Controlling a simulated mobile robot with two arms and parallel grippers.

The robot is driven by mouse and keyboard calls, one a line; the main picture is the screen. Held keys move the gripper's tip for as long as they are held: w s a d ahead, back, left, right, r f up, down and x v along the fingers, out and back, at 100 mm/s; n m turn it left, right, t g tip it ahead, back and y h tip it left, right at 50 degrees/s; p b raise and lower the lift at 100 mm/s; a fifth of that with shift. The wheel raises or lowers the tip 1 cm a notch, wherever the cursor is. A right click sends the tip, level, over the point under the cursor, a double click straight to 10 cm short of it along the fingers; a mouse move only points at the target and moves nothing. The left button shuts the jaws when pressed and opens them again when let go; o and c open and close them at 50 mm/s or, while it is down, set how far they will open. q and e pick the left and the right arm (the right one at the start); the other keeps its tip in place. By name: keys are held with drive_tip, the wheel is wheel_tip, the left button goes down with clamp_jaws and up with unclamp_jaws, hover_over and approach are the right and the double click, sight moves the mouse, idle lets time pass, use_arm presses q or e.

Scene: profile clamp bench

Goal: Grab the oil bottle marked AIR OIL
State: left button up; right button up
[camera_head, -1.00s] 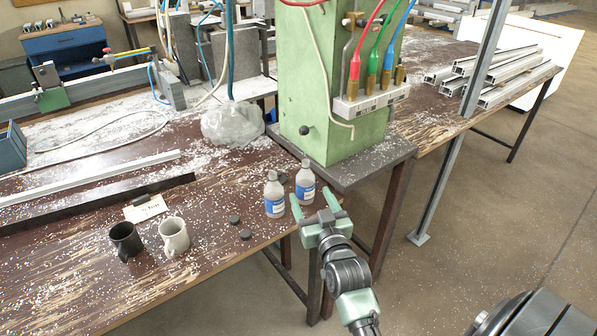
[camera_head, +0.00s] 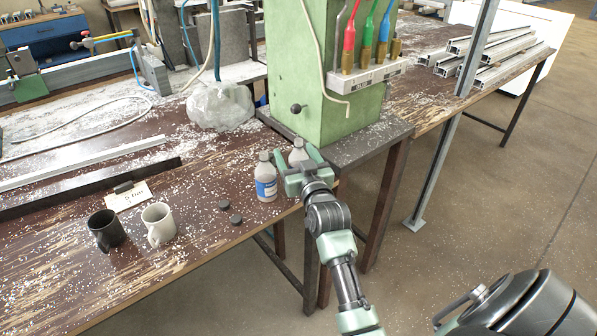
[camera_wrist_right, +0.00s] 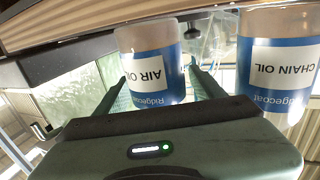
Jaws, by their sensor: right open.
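The AIR OIL bottle (camera_wrist_right: 152,62), clear with a blue and white label, appears upside down between the fingers of my right gripper (camera_wrist_right: 163,80) in the wrist view. In the head view my right gripper (camera_head: 297,154) is open around this bottle (camera_head: 298,149), whose lower part it hides. I cannot tell whether the fingers touch it. The similar CHAIN OIL bottle (camera_wrist_right: 278,60) stands beside it, outside the fingers; it is the left bottle (camera_head: 265,179) in the head view. My left gripper is not in view.
A black mug (camera_head: 106,230), a white mug (camera_head: 159,223) and two dark caps (camera_head: 236,218) are on the wooden bench (camera_head: 210,185). The green machine column (camera_head: 322,75) stands close behind the bottles. A plastic bag (camera_head: 220,106) lies left of it.

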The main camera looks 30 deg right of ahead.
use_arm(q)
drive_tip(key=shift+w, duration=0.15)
use_arm(e)
drive_tip(key=shift+c, duration=0.3)
clamp_jaws()
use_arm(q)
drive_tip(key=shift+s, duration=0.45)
use_arm(e)
drive_tip(key=shift+r, duration=0.2)
